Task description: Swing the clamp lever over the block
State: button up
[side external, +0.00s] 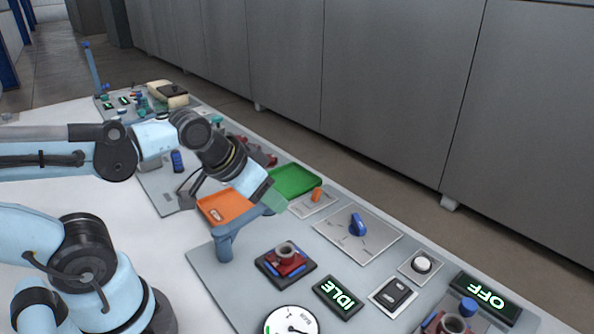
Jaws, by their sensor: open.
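My gripper (272,201) is at the end of the light blue wrist, in the middle of the side external view. It is open, with greenish tips pointing down to the right; I see nothing between them. A blue-grey post (225,245) stands below it, with a bar reaching right under the gripper. Whether this is the clamp lever, and whether the gripper touches it, I cannot tell. A red block-like fixture (289,266) with a round grey top and blue bars sits on a dark base, in front and to the right of the gripper, apart from it.
An orange tray (222,209) and a green tray (298,179) lie near the gripper. Grey cabinets stand behind.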

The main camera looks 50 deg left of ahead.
aim_at(246, 215)
jog(key=shift+o, duration=1.3)
jog(key=shift+w+a+r, duration=0.1)
jog(key=w+a+r+n+g, duration=0.5)
jog(key=a+r+g, duration=0.2)
jog(key=a, duration=0.1)
jog(key=shift+f, duration=5.85)
jog(key=shift+c, duration=0.3)
grip_shut()
